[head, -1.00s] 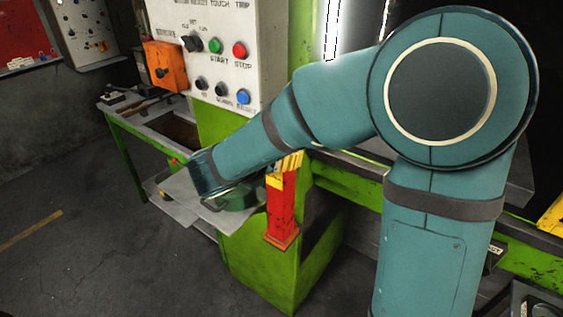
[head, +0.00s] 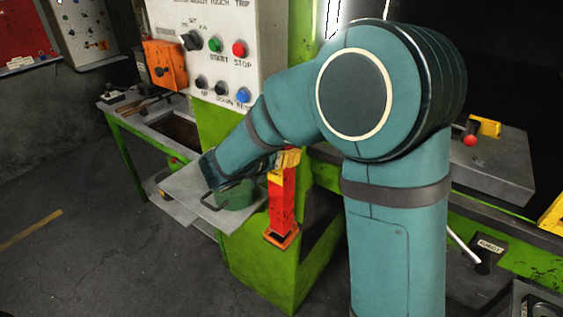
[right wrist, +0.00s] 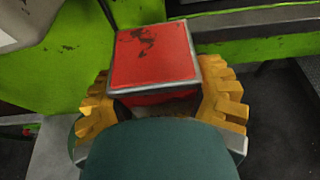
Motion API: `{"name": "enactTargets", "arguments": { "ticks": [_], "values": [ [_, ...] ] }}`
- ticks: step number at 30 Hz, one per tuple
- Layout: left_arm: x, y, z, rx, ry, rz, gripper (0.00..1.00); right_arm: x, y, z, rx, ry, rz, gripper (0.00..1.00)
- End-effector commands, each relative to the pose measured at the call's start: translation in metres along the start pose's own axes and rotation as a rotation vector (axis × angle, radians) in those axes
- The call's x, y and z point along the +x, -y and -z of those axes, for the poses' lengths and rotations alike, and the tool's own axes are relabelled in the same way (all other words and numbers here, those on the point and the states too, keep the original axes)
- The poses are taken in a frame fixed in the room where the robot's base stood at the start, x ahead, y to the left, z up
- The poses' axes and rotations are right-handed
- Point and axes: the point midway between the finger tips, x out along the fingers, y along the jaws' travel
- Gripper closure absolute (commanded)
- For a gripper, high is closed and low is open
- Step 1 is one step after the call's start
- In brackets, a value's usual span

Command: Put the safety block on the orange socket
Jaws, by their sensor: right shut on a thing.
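The red safety block (head: 283,198) stands upright at the green press column's front corner. Its lower end meets the orange socket (head: 283,241); I cannot tell whether it is fully seated or just above. My right gripper (head: 287,158) has its yellow fingers at the block's upper end, partly behind my forearm. In the right wrist view the block's red top face with a grey rim (right wrist: 154,55) sits between the two yellow fingers (right wrist: 160,98), which are shut on it. The socket cannot be made out in that view. My left gripper is not in view.
A white control panel (head: 205,45) with buttons and an orange switch box (head: 166,65) are above. Open floor (head: 90,240) is at front left.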

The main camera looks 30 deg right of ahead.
Motion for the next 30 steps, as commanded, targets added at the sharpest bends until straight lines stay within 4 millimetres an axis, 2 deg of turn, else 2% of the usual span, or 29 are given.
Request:
{"name": "enactTargets", "arguments": {
  "ticks": [9, 24, 25, 27, 30],
  "values": [
    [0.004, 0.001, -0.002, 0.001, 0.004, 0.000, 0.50, 0.014, -0.001, 0.031, -0.001, 0.002, 0.000, 0.87],
    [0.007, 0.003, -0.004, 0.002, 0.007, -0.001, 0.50, 0.017, -0.002, 0.036, 0.003, 0.000, -0.001, 0.87],
    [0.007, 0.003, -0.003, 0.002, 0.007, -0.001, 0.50, 0.017, -0.002, 0.036, 0.000, -0.003, 0.000, 0.31],
    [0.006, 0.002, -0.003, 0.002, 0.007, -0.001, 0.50, 0.016, -0.002, 0.036, 0.000, -0.003, 0.000, 0.10],
    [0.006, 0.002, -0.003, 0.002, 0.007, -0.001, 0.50, 0.016, -0.002, 0.036, 0.000, -0.002, 0.000, 0.10]
  ]
}}
